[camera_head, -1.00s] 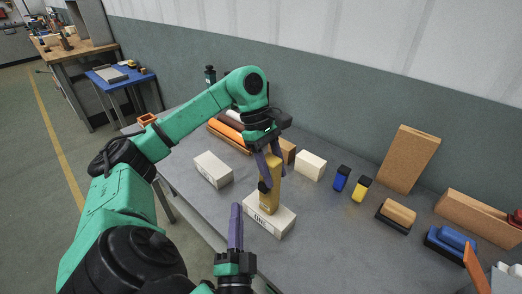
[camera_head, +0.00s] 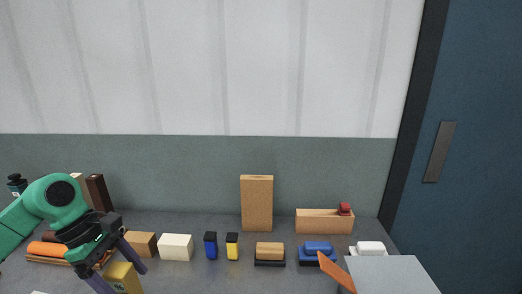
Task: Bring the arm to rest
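My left arm comes in from the left, and its gripper (camera_head: 118,270) is low in the picture over a golden-yellow block (camera_head: 124,279). Its two purple fingers are spread apart, one on either side of the block's top, with a gap visible. The block's lower part and the fingertips' lower ends are cut off or hidden. My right gripper is not in view.
Along the grey bench stand a brown block (camera_head: 142,244), a white block (camera_head: 175,247), blue (camera_head: 210,245) and yellow (camera_head: 232,246) bottles, an upright cork-coloured brick (camera_head: 257,203), and brushes. An orange panel (camera_head: 336,271) leans by a grey box (camera_head: 393,275). A wall is behind.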

